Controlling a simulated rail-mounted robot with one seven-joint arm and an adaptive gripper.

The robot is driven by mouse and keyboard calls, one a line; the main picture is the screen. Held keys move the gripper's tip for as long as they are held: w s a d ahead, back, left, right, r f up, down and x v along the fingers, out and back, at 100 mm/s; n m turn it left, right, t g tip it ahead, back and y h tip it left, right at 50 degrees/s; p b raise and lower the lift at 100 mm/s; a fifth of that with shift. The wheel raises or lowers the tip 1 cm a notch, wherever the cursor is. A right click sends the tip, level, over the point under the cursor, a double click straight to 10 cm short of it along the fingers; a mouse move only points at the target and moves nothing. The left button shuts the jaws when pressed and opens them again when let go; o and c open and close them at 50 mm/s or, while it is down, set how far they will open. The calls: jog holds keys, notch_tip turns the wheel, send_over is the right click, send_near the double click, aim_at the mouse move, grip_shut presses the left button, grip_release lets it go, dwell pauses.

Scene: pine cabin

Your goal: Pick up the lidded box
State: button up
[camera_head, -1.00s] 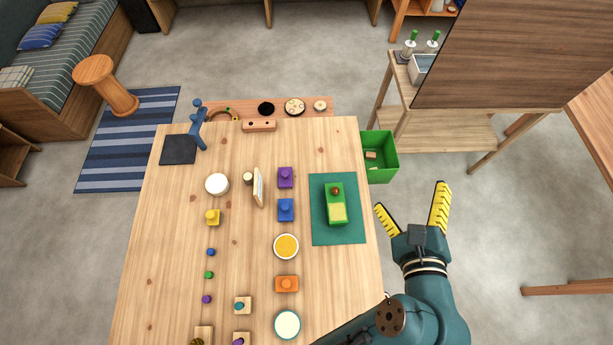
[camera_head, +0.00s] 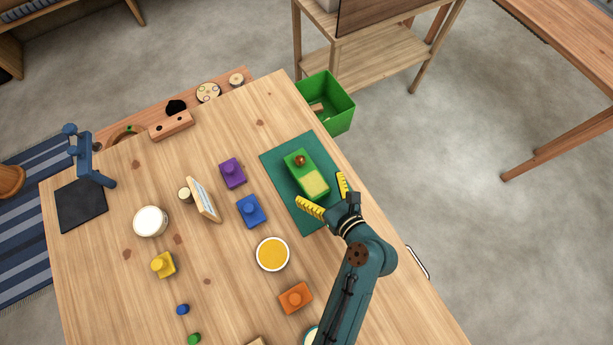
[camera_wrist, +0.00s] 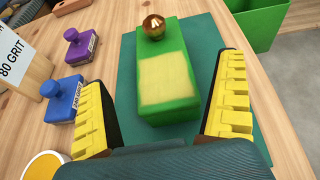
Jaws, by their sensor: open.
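The lidded box is not plainly marked; the green block-like box (camera_head: 309,174) with a pale yellow patch and a round brown knob lies on a dark green mat (camera_head: 275,157). In the wrist view the green box (camera_wrist: 182,103) lies ahead, between my finger lines, its knob at the far end. My gripper (camera_head: 327,196) is open with yellow ribbed fingers at the near end of the box. In the wrist view my gripper (camera_wrist: 165,112) has one finger on each side of the box's near part, with gaps. Nothing is held.
Purple (camera_head: 232,173) and blue (camera_head: 250,211) knobbed blocks stand left of the mat. A yellow-filled round dish (camera_head: 272,254), an orange knobbed block (camera_head: 295,298) and a tilted sign (camera_head: 203,200) stand nearby. A green bin (camera_head: 333,106) is beyond the table's edge.

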aim_at(307, 173)
jog(key=b+x, duration=0.2)
jog(key=x, duration=0.5)
jog(key=shift+f, duration=0.15)
jog(key=shift+s+d, duration=0.1)
jog(key=c, duration=1.3)
